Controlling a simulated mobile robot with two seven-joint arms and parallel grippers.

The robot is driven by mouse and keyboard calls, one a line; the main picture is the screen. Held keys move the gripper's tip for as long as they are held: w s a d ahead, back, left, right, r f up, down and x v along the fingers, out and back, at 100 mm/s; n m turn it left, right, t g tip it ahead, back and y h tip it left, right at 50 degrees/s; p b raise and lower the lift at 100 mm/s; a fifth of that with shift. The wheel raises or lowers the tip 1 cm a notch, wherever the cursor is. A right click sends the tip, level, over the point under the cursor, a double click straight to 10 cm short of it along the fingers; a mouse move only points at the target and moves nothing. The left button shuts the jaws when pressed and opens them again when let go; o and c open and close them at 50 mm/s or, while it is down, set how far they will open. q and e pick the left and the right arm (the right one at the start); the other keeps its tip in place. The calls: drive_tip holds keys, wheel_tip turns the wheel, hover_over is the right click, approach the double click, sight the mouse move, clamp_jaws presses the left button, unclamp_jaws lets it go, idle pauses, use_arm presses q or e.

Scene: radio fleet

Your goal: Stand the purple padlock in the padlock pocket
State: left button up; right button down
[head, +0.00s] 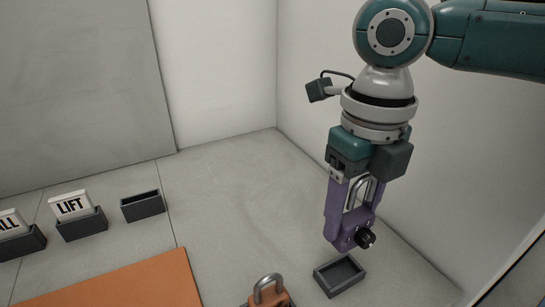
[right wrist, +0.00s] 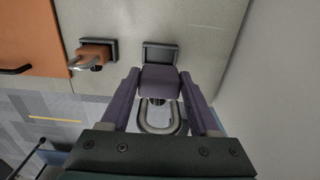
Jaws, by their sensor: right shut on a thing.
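The purple padlock (right wrist: 159,80) is held between the purple fingers of my right gripper (head: 352,230), its metal shackle up toward the wrist. In the head view the padlock (head: 354,218) hangs in the air above and near the padlock pocket (head: 339,276), a small dark open tray that looks empty. In the right wrist view the padlock's body overlaps the near part of the pocket (right wrist: 161,48), and only the pocket's far part shows. The gap between padlock and pocket is hard to judge. My left gripper is not in view.
An orange padlock (head: 269,291) stands in another dark pocket left of the empty one. An orange mat (head: 120,282) lies further left. Signs reading LIFT (head: 71,204) and partly ALL (head: 12,222) sit in dark holders beside an empty holder (head: 143,206). A wall rises close on the right.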

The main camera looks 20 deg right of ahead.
sight(344, 241)
drive_tip(key=shift+f+b, duration=1.95)
drive_tip(key=shift+f, duration=0.95)
drive_tip(key=shift+p, duration=0.75)
drive_tip(key=shift+f, duration=0.25)
drive_tip(key=shift+f+b, duration=1)
drive_tip(key=shift+c, duration=0.2)
unclamp_jaws()
